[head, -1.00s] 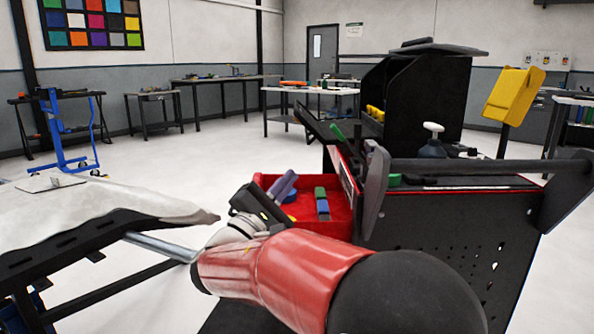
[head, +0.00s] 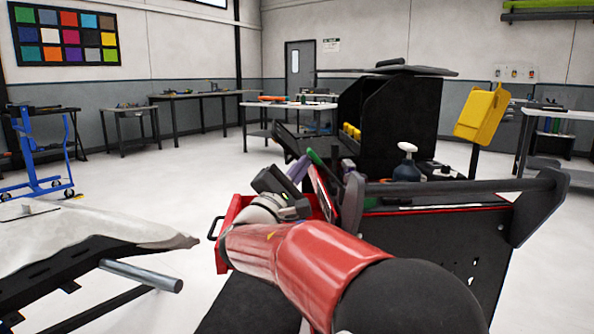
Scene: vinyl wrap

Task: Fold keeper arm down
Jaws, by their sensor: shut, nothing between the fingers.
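I cannot pick out the keeper arm for certain. A grey upright paddle-like piece (head: 351,200) stands at the near left end of the black cart (head: 440,243), just right of my gripper. My gripper (head: 292,180) shows as a dark block at the end of my red arm, over the red tray (head: 231,214) on the cart's left end. It is shut and holds nothing I can see. Its fingertips are hard to tell from the purple and green items beside it. I cannot tell whether it touches the paddle. My arm hides most of the tray and the cart's near left corner.
A black bar (head: 450,186) runs along the cart's near edge. A dark spray bottle (head: 407,170) stands behind it, with a yellow box (head: 482,117) on a post further right. A cloth-covered table edge (head: 80,230) with a metal tube is at left. Open floor lies between.

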